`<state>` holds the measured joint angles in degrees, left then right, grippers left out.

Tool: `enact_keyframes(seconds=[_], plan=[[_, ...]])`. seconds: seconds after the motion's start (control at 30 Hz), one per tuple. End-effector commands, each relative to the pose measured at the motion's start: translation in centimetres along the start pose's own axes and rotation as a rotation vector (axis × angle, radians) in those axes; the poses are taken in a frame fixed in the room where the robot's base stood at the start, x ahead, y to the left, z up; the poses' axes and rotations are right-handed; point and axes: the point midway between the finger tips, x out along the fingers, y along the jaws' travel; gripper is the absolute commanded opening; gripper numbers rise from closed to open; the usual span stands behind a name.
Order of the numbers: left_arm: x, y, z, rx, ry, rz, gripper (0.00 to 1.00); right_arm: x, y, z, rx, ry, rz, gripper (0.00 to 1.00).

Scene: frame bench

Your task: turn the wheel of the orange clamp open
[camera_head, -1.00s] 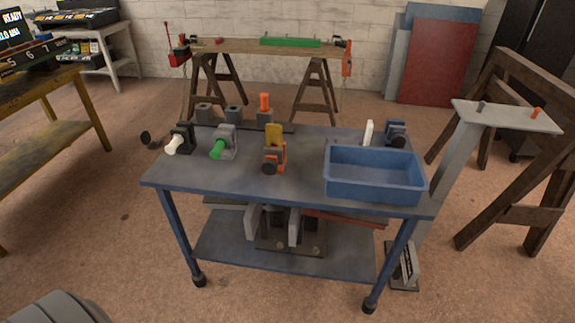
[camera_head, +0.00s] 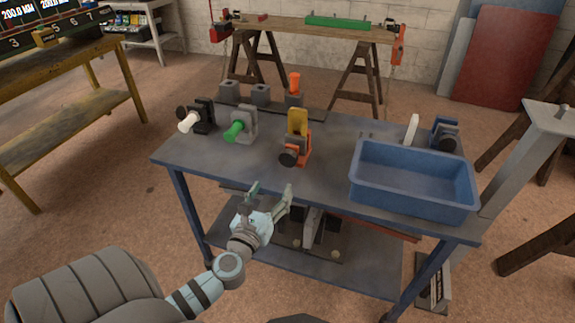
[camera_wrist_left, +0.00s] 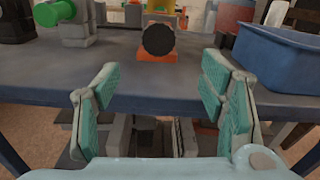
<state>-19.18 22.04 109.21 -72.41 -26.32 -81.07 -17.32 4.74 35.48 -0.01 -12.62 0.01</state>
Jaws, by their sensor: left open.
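The orange clamp (camera_head: 301,147) stands on the blue-grey table near its front middle. It holds a yellow block (camera_head: 297,122) upright, and its dark round wheel (camera_head: 288,159) faces the front edge. In the left wrist view the wheel (camera_wrist_left: 158,39) shows as a black disc ahead, just above the line between my fingers. My left gripper (camera_head: 270,190) is open and empty, in front of the table's front edge and short of the clamp. It also shows in the left wrist view (camera_wrist_left: 160,90) with both fingers spread apart. My right gripper is not in view.
A clamp with a green piece (camera_head: 240,128) and a black clamp with a white piece (camera_head: 195,118) stand left of the orange one. A blue bin (camera_head: 412,200) stands to the right. The table's front edge (camera_head: 330,199) lies between my gripper and the clamp.

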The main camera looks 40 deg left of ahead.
Motion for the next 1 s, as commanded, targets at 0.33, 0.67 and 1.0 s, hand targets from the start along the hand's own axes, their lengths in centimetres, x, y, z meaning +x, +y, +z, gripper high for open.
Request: enact_keyframes(seconds=[0.33, 0.67, 1.0], plan=[[9.6, 0.1, -0.1, -0.007, 0.001, 0.003, 0.65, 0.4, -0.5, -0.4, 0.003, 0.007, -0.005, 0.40], [12.9, 0.0, -0.1, -0.008, 0.004, 0.001, 0.65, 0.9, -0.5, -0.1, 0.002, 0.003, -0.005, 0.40], [12.8, 0.0, -0.1, -0.008, 0.004, 0.001, 0.37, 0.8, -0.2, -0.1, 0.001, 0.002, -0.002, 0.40]])
